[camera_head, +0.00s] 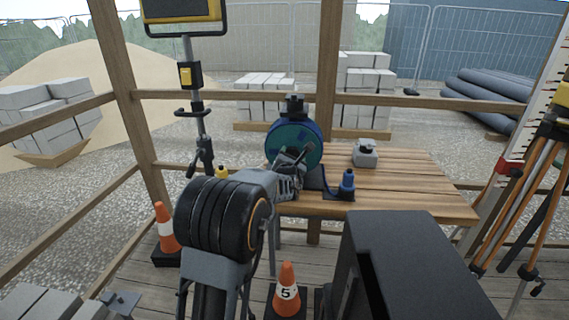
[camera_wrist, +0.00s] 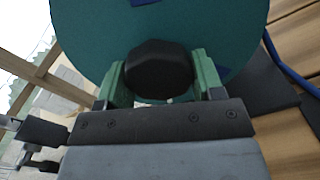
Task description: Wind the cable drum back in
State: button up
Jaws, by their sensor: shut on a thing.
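The cable drum (camera_head: 311,137) stands on the wooden table, a blue rim around a teal disc face, partly covered by my arm in the head view. In the wrist view its teal face (camera_wrist: 90,40) fills the upper middle. My gripper (camera_wrist: 162,88) is at the drum's face, its two green fingers shut on a dark rounded knob (camera_wrist: 158,68), which looks like the drum's crank handle. A blue cable (camera_wrist: 290,68) runs past the drum at the right of the wrist view.
The wooden table (camera_head: 420,185) is mostly bare on its right. A small grey box (camera_head: 365,154) stands on it. Orange cones stand on the floor at the left (camera_head: 166,228) and front (camera_head: 287,285). A work-light stand (camera_head: 194,100) and wooden rails are behind; a tripod (camera_head: 510,190) is at right.

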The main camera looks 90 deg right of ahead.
dwell(0.5)
jog(key=o, duration=1.2)
jog(key=shift+a, duration=0.1)
jog(key=a, duration=0.9)
jog(key=w+a+b, duration=0.1)
jog(key=a, duration=0.3)
jog(key=shift+w+a, duration=0.1)
jog(key=shift+a, duration=0.2)
jog(key=shift+w, duration=0.1)
